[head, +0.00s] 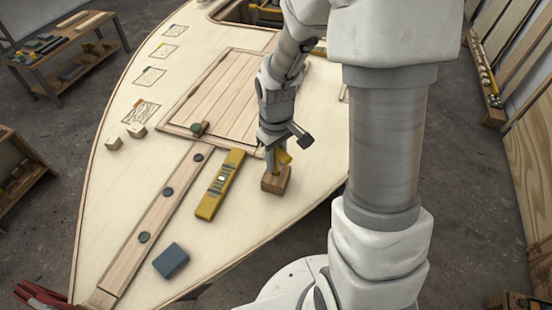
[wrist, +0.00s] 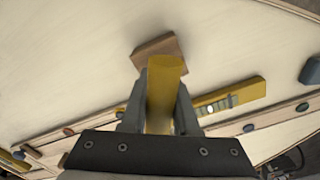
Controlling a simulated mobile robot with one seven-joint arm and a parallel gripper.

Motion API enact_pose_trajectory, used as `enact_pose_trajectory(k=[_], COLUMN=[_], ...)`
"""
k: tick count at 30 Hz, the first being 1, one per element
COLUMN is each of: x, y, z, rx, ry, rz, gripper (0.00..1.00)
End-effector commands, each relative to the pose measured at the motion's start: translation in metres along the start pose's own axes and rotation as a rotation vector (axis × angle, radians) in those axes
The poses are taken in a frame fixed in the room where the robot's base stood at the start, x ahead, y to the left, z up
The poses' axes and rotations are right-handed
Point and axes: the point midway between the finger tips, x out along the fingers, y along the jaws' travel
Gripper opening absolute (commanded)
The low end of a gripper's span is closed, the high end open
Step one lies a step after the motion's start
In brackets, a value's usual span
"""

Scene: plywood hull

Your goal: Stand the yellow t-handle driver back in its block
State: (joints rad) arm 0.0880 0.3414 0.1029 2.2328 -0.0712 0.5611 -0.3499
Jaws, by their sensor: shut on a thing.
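The yellow t-handle driver (head: 284,157) is between the fingers of my gripper (head: 273,160), just above the wooden block (head: 276,184) on the pale plywood deck. In the wrist view my gripper (wrist: 160,108) is shut on the yellow handle (wrist: 164,80), with a grey finger on each side. The brown block (wrist: 158,46) shows behind the handle there, partly covered by it. The driver's lower end is hidden, so I cannot tell whether it is inside the block or only above it.
A yellow level (head: 220,184) lies left of the block. A blue-grey block (head: 171,260) lies nearer the front. A wooden strip with dark round knobs (head: 150,220) runs further left. Deck around the block is clear.

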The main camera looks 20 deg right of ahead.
Motion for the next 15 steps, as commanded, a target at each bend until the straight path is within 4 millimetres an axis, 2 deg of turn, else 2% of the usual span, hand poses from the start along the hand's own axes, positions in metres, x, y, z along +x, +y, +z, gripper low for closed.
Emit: enact_pose_trajectory(k=[15], x=[0.0113], y=[-0.0001], z=[0.0002], rx=[0.0], ry=[0.0], rz=[0.0], gripper=[0.0])
